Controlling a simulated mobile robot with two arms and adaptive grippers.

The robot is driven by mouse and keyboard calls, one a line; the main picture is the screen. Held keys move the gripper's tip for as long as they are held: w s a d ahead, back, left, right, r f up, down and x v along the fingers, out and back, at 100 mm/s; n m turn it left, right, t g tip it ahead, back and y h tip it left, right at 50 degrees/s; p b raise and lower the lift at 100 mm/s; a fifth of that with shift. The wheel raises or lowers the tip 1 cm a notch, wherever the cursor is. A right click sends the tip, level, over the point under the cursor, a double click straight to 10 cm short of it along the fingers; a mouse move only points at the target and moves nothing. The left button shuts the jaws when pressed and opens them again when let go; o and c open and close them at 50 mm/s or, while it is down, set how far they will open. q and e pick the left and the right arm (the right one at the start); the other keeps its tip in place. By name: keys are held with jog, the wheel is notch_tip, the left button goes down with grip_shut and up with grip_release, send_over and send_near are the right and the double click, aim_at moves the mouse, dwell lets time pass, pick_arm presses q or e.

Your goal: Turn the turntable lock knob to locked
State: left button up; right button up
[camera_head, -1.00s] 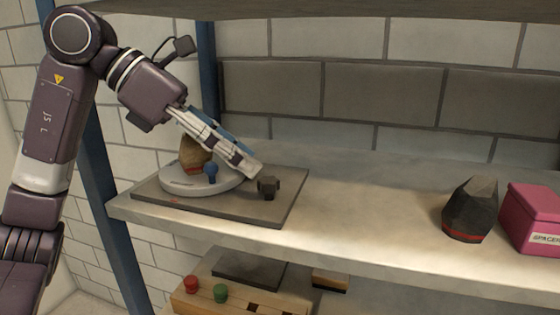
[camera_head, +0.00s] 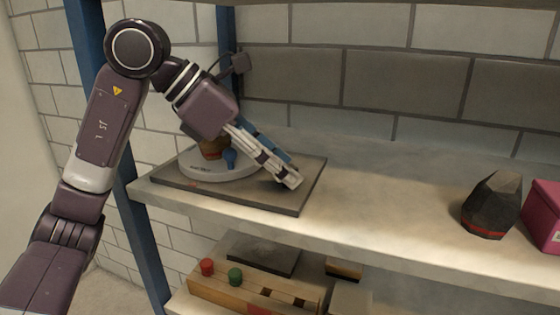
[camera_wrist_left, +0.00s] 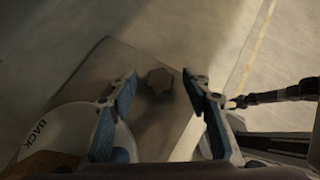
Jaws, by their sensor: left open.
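The lock knob (camera_wrist_left: 160,82) is a small dark faceted knob on the grey base plate (camera_head: 312,180). In the left wrist view it lies between my left fingertips, slightly beyond them, with a gap on each side. In the head view the fingers hide it. My left gripper (camera_head: 289,180) is open and empty; its two fingers (camera_wrist_left: 161,79) also show in the left wrist view. The turntable (camera_head: 190,167) is a pale round disc on the plate, marked BACK in the wrist view. A brown object (camera_head: 212,150) and a blue peg (camera_head: 230,159) are on it. My right gripper is not seen.
The plate sits at the left end of a pale shelf (camera_head: 390,200). A dark faceted block (camera_head: 492,205) with a red band and a pink box (camera_head: 542,215) stand at right. Below is a wooden box (camera_head: 250,294) with red and green knobs. The shelf middle is clear.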

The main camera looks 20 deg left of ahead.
pick_arm(q)
jog(key=c, duration=1.1)
jog(key=shift+c, duration=0.2)
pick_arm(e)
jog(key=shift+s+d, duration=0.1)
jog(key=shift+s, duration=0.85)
pick_arm(q)
jog(key=shift+r, duration=0.1)
